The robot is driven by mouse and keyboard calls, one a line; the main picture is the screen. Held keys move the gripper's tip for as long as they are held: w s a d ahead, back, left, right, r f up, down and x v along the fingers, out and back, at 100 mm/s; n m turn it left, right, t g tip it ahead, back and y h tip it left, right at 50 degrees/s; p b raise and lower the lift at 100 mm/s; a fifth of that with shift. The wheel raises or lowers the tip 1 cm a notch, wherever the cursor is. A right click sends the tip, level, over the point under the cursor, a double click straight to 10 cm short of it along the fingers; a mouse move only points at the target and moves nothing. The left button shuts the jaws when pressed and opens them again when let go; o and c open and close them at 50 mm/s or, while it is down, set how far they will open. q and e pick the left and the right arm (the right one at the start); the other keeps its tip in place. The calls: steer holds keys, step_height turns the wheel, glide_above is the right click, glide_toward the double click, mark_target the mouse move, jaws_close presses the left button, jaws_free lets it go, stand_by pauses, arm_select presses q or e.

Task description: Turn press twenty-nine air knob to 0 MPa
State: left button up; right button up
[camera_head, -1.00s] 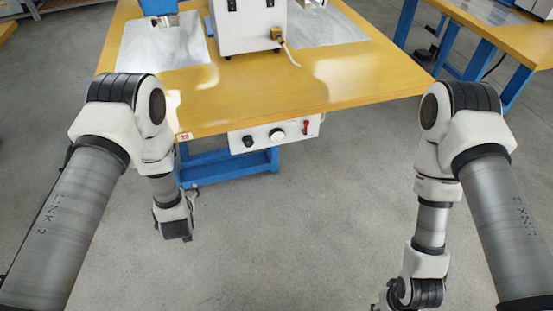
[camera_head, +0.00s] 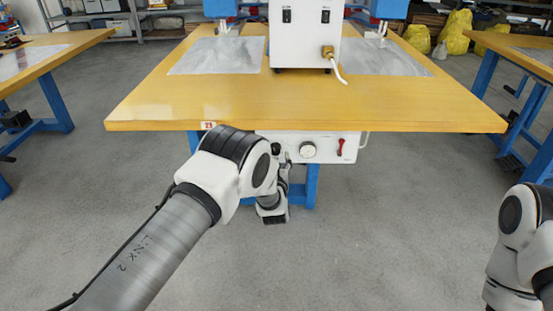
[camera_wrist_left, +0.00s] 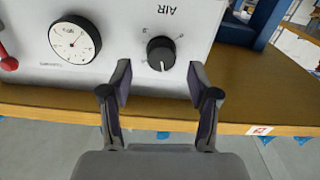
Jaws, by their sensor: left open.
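The air knob (camera_wrist_left: 161,53) is a round black dial on a white panel (camera_wrist_left: 125,20), marked AIR in the left wrist view. Its white mark points down in that picture. My left gripper (camera_wrist_left: 158,78) is open, its fingertips either side of and just below the knob there; I see no contact. In the head view the panel (camera_head: 328,140) hangs under the table's front edge. My left wrist is just below it and the fingers are hard to make out. My right gripper is out of view.
A pressure gauge (camera_wrist_left: 74,40) and a red switch (camera_wrist_left: 8,60) sit beside the knob. The table's yellow top (camera_head: 400,112) overhangs the panel. A red-and-white number tag (camera_head: 208,125) is on its edge. The floor in front is clear.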

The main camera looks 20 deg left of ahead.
arm_select(q)
steer(key=x, duration=0.3)
steer(key=shift+w+a, duration=0.1)
steer(key=shift+w, duration=0.05)
steer(key=c, duration=1.2)
steer(key=shift+o, duration=0.2)
steer(key=shift+n, duration=0.5)
steer(key=n, duration=2.2)
steer(key=shift+n, duration=0.4)
